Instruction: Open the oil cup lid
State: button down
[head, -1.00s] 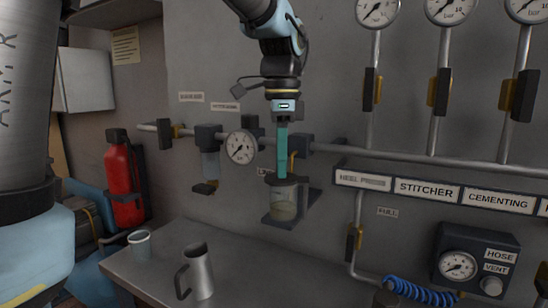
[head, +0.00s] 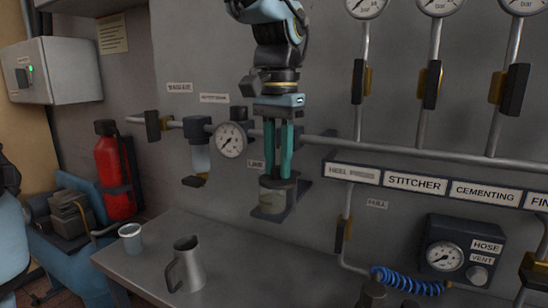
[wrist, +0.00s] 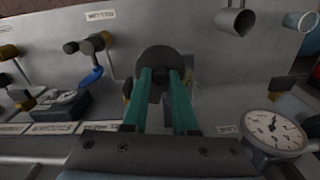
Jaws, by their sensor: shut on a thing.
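The knob is mostly hidden between the fingers.
A round gauge (head: 231,140) and a horizontal pipe (head: 330,145) are close to the fingers. A metal jug (head: 187,265) and a small cup (head: 131,238) stand on the bench (head: 228,262) below. A red extinguisher (head: 113,172) hangs at left.

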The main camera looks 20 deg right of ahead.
jog(key=shift+s+d+n, duration=0.15)
jog(key=shift+s+n, duration=0.1)
jog(key=shift+n, duration=0.45)
jog(key=c, duration=0.7)
grip_release()
jog(key=shift+r, duration=0.1)
notch_tip(320, 180, up, 11)
jog(key=shift+s+f+b, duration=0.1)
jog(key=shift+f+b, duration=0.1)
jog(key=shift+b, duration=0.55)
